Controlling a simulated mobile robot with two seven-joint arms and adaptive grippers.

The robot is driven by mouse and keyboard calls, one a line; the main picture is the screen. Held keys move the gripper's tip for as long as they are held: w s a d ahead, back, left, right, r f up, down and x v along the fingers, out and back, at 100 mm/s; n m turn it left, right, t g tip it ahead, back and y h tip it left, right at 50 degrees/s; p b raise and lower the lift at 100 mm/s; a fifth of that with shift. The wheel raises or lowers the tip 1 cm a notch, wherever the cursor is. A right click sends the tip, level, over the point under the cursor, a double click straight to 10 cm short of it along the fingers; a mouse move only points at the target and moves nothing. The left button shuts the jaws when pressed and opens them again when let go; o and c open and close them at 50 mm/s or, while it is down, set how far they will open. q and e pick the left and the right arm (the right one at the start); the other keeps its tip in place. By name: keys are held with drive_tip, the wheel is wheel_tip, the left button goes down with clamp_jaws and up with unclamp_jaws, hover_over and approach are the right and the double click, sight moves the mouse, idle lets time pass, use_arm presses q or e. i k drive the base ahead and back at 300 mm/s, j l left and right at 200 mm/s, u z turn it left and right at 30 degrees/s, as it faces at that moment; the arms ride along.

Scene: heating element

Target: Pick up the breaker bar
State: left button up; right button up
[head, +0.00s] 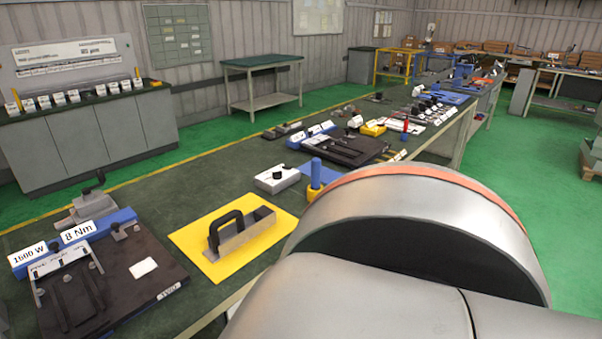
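I cannot pick out a breaker bar for certain. A long dark green bench (160,205) runs from the near left to the far right and carries many tools and parts, those at its far end too small to tell apart. A grey metal piece with a black handle (240,235) stands on a yellow mat (193,236) near the front. A blue upright cylinder on a yellow base (316,174) stands behind my arm. My silver arm link with an orange band covers the lower right and hides part of the bench. Neither gripper shows.
A white block (277,180) and another dark fixture (345,150) sit farther along. Green floor (500,170) is open to the right.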

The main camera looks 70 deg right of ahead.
sight(224, 241)
drive_tip(key=k+l+z, duration=0.1)
drive_tip(key=z, duration=1.6)
drive_tip(key=i+l+u, duration=0.1)
drive_tip(key=l, duration=0.3)
drive_tip(key=i+l, duration=0.15)
drive_tip(key=l, duration=0.3)
drive_tip(key=i+l+u, duration=0.15)
drive_tip(key=l, duration=0.25)
